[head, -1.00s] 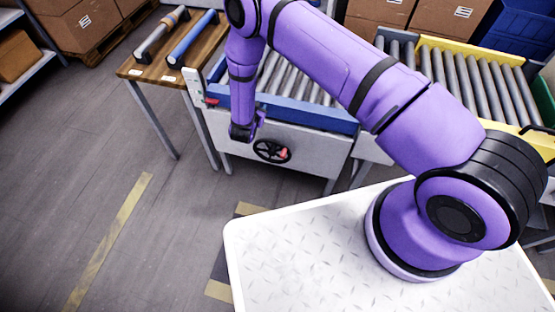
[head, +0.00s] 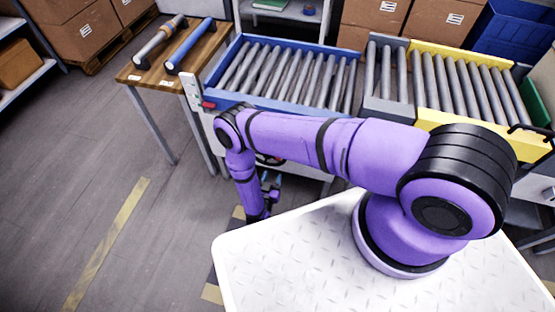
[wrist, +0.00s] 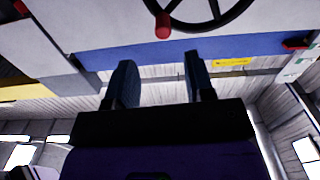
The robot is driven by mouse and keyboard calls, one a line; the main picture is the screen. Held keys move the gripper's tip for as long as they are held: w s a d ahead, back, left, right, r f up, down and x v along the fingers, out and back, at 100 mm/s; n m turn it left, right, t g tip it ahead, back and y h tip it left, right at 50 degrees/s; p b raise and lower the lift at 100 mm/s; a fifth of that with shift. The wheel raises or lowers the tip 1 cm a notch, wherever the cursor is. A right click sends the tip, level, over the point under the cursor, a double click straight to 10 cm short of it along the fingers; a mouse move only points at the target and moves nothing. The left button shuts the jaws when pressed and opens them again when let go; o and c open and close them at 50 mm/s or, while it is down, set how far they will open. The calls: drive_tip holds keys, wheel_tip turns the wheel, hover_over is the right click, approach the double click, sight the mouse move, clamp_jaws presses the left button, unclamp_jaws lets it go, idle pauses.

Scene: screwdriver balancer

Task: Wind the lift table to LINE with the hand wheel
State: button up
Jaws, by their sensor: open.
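The black hand wheel (wrist: 215,22) with its red knob (wrist: 162,27) shows at the top of the wrist view, partly cut off. In the head view my arm hides most of it. My gripper (wrist: 158,65) is open and empty, its dark fingers pointing toward the wheel, with the knob beyond the gap between them. In the head view my gripper (head: 272,183) is low in front of the lift table. The blue-framed lift table (head: 232,52) carries grey rollers. A red pointer (head: 208,104) sits beside a white upright plate (head: 194,90) at its left corner. The LINE mark cannot be read.
A yellow-framed roller conveyor (head: 480,122) stands to the right. A wooden bench (head: 150,76) with two long tools is at the left. The white top of my base lies in front. Open floor (head: 70,170) is at the left.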

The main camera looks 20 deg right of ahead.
drive_tip(key=x, duration=0.9)
drive_tip(key=shift+w+d, duration=0.2)
drive_tip(key=shift+w, duration=0.15)
clamp_jaws()
